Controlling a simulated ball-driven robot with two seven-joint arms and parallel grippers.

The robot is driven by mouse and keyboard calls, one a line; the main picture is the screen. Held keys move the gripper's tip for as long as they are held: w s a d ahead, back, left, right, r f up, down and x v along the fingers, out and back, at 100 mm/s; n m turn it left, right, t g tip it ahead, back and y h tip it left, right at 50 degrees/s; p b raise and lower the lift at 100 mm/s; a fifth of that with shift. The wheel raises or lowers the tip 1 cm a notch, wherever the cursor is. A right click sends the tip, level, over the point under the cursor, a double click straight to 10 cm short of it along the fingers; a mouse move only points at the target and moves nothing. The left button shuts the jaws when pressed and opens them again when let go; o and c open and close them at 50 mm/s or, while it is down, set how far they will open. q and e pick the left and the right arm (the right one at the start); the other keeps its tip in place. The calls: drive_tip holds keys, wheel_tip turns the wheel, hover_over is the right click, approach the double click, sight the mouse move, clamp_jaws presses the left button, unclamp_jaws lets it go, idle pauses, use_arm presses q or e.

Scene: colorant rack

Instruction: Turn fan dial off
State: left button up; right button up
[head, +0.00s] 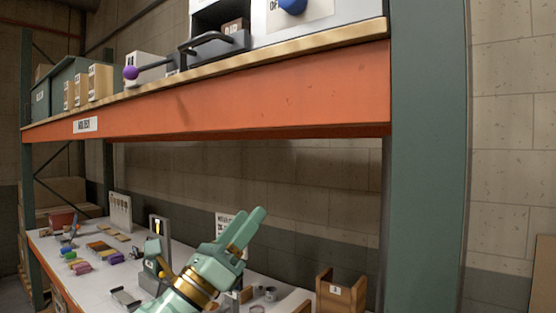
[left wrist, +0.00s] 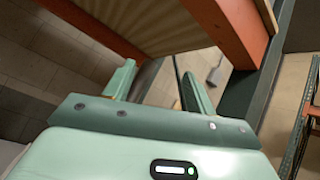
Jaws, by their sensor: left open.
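A blue dial knob (head: 293,5), which looks like the fan dial, sits on a white panel (head: 318,9) on the upper shelf, cut by the top edge of the head view. Part of a label beside it shows; its setting cannot be read. My left gripper (head: 243,214) is open and empty, pointing up, in front of and below the orange shelf beam, well below the knob. In the left wrist view my left gripper (left wrist: 162,78) shows both fingers apart with nothing between them. The knob does not show there. My right gripper is not in view.
The orange beam (head: 240,95) and shelf edge lie between my gripper and the knob's height. A drawer with a dark handle (head: 205,41) and a purple ball-ended lever (head: 131,72) stand left of the panel. A green post (head: 428,150) is at right. The lower table holds several small items.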

use_arm(q)
drive_tip(key=s+d+r+m+g, duration=0.3)
drive_tip(key=s+r+m+g, duration=0.15)
drive_tip(key=r+m, duration=0.4)
drive_tip(key=s+d+r+m+g+h, duration=0.1)
drive_tip(key=s+d+r+m+g, duration=0.3)
drive_tip(key=m, duration=0.8)
drive_tip(key=s+d+r+m+g, duration=0.1)
drive_tip(key=s+r+m+g, duration=0.3)
drive_tip(key=r+m+g, duration=0.45)
drive_tip(key=s+a+r+m+t+y, duration=0.2)
drive_tip(key=s+a+r+t+y, duration=0.25)
drive_tip(key=r+t, duration=0.25)
drive_tip(key=s+a+r+m+t+y, duration=0.3)
drive_tip(key=s+a+r+t+y, duration=0.1)
drive_tip(key=a+r+t, duration=0.2)
drive_tip(key=p+x, duration=0.3)
drive_tip(key=x, duration=1.3)
drive_tip(key=shift+w, duration=0.5)
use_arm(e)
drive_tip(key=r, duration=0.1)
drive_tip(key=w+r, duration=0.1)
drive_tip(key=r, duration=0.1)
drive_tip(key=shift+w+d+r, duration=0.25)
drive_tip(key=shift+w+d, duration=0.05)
use_arm(q)
drive_tip(key=shift+a+y, duration=0.1)
drive_tip(key=shift+y, duration=0.15)
drive_tip(key=c, duration=1)
